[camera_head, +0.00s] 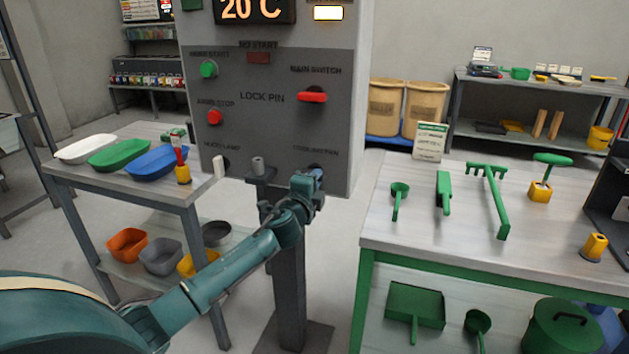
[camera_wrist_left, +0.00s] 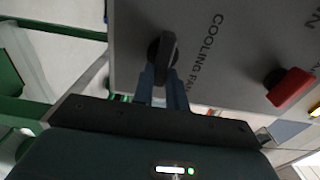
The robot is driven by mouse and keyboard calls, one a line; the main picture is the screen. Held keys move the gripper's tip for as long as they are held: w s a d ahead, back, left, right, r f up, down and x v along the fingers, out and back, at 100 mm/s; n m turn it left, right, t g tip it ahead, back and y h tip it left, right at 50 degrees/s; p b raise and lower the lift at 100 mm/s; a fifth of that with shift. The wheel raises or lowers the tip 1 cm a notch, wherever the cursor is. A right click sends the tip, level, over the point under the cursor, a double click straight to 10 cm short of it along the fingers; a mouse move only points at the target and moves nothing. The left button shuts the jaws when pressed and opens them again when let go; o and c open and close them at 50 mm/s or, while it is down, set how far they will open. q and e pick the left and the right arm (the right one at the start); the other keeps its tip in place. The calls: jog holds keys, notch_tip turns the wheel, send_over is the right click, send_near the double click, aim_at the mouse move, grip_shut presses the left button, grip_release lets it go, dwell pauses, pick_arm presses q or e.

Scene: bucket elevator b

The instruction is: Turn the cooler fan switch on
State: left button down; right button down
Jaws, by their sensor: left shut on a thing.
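The grey control panel (camera_head: 262,115) stands in the middle of the head view. The cooling fan switch is a black rotary knob at the panel's lower right, and it shows best in the left wrist view (camera_wrist_left: 160,52), beside its printed label (camera_wrist_left: 207,55). My left gripper (camera_head: 312,178) is at this knob, and its two fingers (camera_wrist_left: 163,84) are shut on the knob's grip. In the head view the gripper mostly covers the knob. The switch's on or off position cannot be told. My right gripper is not in view.
A red main switch handle (camera_head: 313,97) is above the knob. A grey post (camera_head: 289,270) stands before the panel. A table with bowls (camera_head: 118,153) is at left, and a green-framed table with tools (camera_head: 425,235) is at right.

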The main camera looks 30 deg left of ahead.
pick_arm(q)
jog(key=c, duration=1.4)
grip_release()
jog(key=v, duration=1.3)
jog(key=shift+b, duration=0.35)
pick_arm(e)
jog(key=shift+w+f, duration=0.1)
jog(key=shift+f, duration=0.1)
pick_arm(q)
jog(key=shift+s, duration=0.1)
